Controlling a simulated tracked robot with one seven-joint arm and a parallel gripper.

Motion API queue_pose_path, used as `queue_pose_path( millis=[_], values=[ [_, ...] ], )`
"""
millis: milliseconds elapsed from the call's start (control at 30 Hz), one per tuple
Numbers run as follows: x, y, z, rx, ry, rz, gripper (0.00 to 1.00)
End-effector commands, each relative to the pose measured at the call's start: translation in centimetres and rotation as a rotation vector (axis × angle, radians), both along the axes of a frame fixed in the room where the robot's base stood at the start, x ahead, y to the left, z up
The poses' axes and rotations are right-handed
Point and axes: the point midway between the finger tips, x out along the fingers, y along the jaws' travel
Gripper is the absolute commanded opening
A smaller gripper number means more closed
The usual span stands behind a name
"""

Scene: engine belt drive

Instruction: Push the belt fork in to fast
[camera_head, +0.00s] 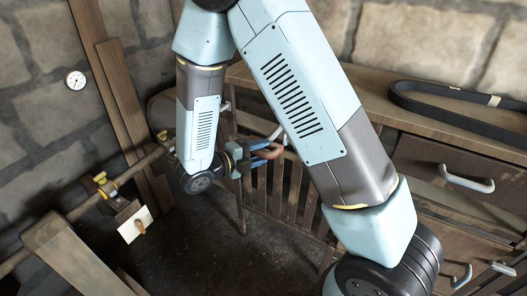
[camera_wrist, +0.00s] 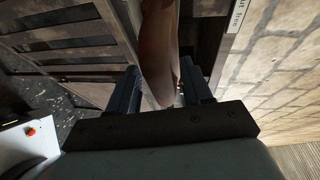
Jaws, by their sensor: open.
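My gripper (camera_head: 270,150) is seen from the side in the head view, in front of a slatted wooden frame. Its blue jaws are open around a reddish-brown handle (camera_head: 271,153), which I take to be the belt fork's handle. In the wrist view the handle (camera_wrist: 157,60) runs between my two dark fingers (camera_wrist: 160,85) from the top, nearer the middle than either finger. I cannot tell whether a finger touches it. A pale label (camera_wrist: 237,14) with partly cut-off writing is at the top right. The fork's far end is hidden.
A wooden bench at the right holds a black belt (camera_head: 450,104) and has drawers with pale handles (camera_head: 466,180). A wooden shaft with brass fittings (camera_head: 104,186) and a white plate with an orange knob (camera_head: 136,224) are at the left. A gauge (camera_head: 76,80) hangs on the stone wall.

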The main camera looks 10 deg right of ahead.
Motion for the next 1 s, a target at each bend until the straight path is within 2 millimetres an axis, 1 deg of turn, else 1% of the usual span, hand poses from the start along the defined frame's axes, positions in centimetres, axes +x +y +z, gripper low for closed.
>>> queue_pose_path(
  millis=[100,200,467,567,1000],
  values=[
    [0.44,-0.81,-0.16,0.000,0.000,-0.001,0.50],
    [0.60,-1.11,-0.23,0.000,0.000,-0.001,0.50],
    [0.65,-1.16,-0.24,0.000,0.000,0.000,0.50],
    [0.64,-1.15,-0.24,0.000,0.000,0.000,0.42],
    [0.60,-1.11,-0.30,0.001,0.001,0.001,0.00]
  ],
)
